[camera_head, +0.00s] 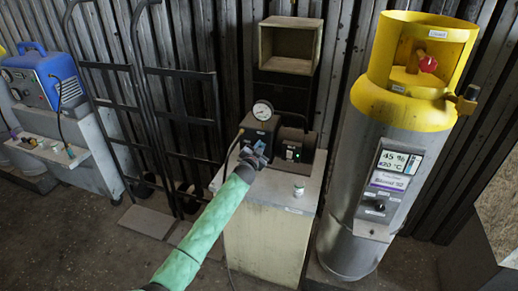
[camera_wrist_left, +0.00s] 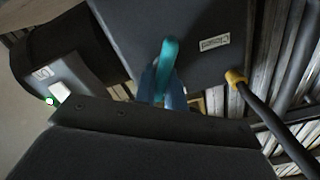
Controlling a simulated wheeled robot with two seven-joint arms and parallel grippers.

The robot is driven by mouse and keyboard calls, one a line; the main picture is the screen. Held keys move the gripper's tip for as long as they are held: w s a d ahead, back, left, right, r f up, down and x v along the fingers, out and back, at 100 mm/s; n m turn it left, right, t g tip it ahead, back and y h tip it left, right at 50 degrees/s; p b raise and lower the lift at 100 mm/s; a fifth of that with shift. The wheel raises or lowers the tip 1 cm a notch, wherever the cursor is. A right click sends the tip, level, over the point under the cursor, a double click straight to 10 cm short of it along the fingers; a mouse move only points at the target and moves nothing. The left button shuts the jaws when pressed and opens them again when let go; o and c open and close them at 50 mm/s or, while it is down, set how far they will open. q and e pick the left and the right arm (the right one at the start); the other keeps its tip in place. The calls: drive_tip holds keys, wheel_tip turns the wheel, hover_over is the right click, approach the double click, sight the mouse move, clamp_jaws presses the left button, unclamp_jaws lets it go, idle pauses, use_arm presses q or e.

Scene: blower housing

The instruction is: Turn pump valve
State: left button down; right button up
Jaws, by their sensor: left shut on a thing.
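The pump (camera_head: 268,126) is a dark box with a round gauge (camera_head: 262,110), standing on a pale cabinet. My left gripper (camera_head: 252,157) is at the pump's front left and largely hides the valve in the head view. In the left wrist view, a teal valve handle (camera_wrist_left: 169,52) stands out from the pump's grey face (camera_wrist_left: 130,25). The blue fingers of my left gripper (camera_wrist_left: 160,84) are shut on its lower part. A label (camera_wrist_left: 215,42) beside the handle reads "Closed". My right gripper is not in view.
A hose with a yellow fitting (camera_wrist_left: 237,80) runs close to the right of the handle. A small pale jar (camera_head: 299,188) stands on the cabinet (camera_head: 262,238). A tall grey and yellow cylinder (camera_head: 355,170) is to the right, hand trucks (camera_head: 185,130) to the left.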

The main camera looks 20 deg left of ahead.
use_arm(q)
drive_tip(key=m, duration=0.3)
drive_tip(key=m+b, duration=0.1)
drive_tip(key=m, duration=0.1)
drive_tip(key=shift+d+f+m, duration=0.25)
drive_tip(key=shift+f+m, duration=0.05)
drive_tip(key=shift+f, duration=0.05)
drive_tip(key=m, duration=0.5)
drive_tip(key=shift+d+f+m, duration=0.15)
drive_tip(key=shift+f+m, duration=0.15)
drive_tip(key=shift+f, duration=0.05)
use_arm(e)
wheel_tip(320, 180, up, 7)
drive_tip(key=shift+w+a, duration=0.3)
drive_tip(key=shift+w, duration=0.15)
use_arm(q)
drive_tip(key=shift+s, duration=0.1)
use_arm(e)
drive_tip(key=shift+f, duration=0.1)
use_arm(q)
drive_tip(key=c, duration=1.5)
unclamp_jaws()
drive_tip(key=shift+o, duration=0.2)
